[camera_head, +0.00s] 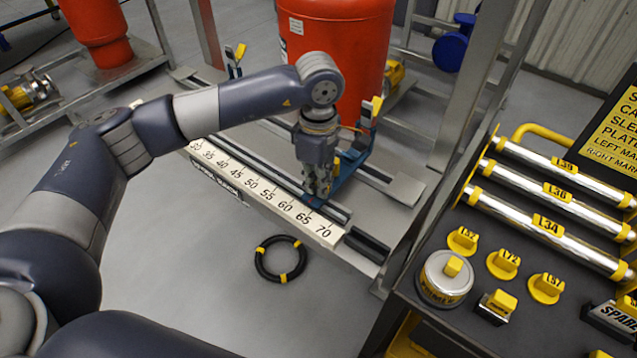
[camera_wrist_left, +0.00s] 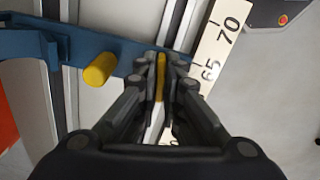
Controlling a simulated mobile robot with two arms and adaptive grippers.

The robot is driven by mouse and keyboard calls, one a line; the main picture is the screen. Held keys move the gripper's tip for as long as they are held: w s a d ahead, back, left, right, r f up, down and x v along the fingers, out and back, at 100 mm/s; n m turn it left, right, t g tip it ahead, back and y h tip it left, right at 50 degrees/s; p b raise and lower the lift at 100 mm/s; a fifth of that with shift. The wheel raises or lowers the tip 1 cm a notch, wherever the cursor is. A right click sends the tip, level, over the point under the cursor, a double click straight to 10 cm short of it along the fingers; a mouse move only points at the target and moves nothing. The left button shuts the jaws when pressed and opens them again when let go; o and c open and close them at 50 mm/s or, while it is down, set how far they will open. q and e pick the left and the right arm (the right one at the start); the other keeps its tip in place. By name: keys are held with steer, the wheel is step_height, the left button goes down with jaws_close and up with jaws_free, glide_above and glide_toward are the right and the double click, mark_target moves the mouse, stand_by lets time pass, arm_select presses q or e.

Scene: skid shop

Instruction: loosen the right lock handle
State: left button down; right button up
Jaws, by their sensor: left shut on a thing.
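My left gripper (camera_head: 316,194) reaches down over the scale rail, near the 60 and 65 marks, at the right blue carriage (camera_head: 347,176). In the left wrist view my left gripper (camera_wrist_left: 161,68) is shut on a thin yellow piece, which I take as the right lock handle (camera_wrist_left: 160,78). The fingers hide most of it, so its turn angle cannot be told. The blue carriage plate (camera_wrist_left: 128,58) passes beside the fingers, with a yellow round peg (camera_wrist_left: 99,69) to the left. My right gripper is not in view.
The white scale (camera_head: 262,202) runs along the rail's front. A red tank (camera_head: 335,55) stands behind the gripper. A black ring with yellow bands (camera_head: 261,264) lies on the floor. A metal post (camera_head: 478,95) and a dark bench with chrome bars (camera_head: 515,222) stand at right.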

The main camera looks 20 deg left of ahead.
arm_select(q)
steer(key=shift+f+m+b, duration=0.1)
steer(key=shift+m+b, duration=0.2)
steer(key=shift+m, duration=0.2)
steer(key=shift+a, duration=0.1)
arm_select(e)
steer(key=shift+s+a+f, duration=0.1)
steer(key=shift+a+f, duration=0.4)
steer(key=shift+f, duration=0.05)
arm_select(q)
steer(key=shift+m, duration=0.4)
steer(key=c, duration=2.1)
jaws_free()
steer(key=shift+b, duration=0.3)
steer(key=o, duration=0.4)
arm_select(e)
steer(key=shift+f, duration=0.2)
